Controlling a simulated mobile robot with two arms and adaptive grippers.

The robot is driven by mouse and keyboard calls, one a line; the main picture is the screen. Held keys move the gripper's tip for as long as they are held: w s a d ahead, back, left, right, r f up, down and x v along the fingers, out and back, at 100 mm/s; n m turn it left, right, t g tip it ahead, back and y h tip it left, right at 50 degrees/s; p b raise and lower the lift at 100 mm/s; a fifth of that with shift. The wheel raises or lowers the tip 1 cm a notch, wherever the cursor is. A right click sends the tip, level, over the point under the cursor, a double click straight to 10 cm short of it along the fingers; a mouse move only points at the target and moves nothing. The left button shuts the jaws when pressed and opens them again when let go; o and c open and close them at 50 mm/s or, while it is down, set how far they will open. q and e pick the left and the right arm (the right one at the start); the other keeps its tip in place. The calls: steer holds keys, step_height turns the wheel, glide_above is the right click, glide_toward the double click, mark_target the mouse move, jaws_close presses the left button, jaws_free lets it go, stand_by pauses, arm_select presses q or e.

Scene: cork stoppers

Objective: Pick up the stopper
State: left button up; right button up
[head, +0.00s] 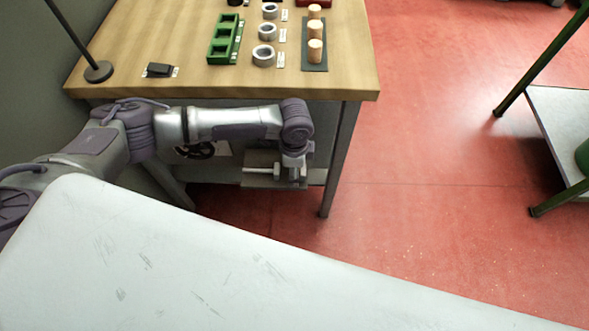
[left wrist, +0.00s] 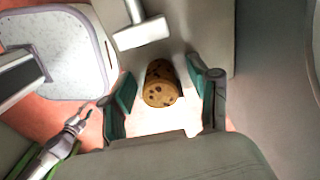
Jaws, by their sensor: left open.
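A brown cork stopper (left wrist: 160,84) with dark specks shows in the left wrist view, between the green-padded fingers of my left gripper (left wrist: 165,92). The gripper is open, with a finger on each side of the stopper; I cannot tell whether either finger touches it. In the head view my left gripper (head: 292,172) hangs at the end of my arm in front of the table's near edge, below the top. This stopper cannot be made out there. Several lighter corks (head: 315,50) stand in a row on a dark mat (head: 314,68) on the table. My right gripper is not seen.
The wooden table (head: 190,84) also carries a green holder (head: 224,38), grey rings (head: 263,55) and a small black block (head: 159,70). A lamp base (head: 99,72) stands at its left corner. Red floor (head: 440,170) is clear to the right, before a green-framed shelf (head: 560,110).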

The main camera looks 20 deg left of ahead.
arm_select(q)
steer(key=c, duration=0.9)
steer(key=shift+r, duration=0.1)
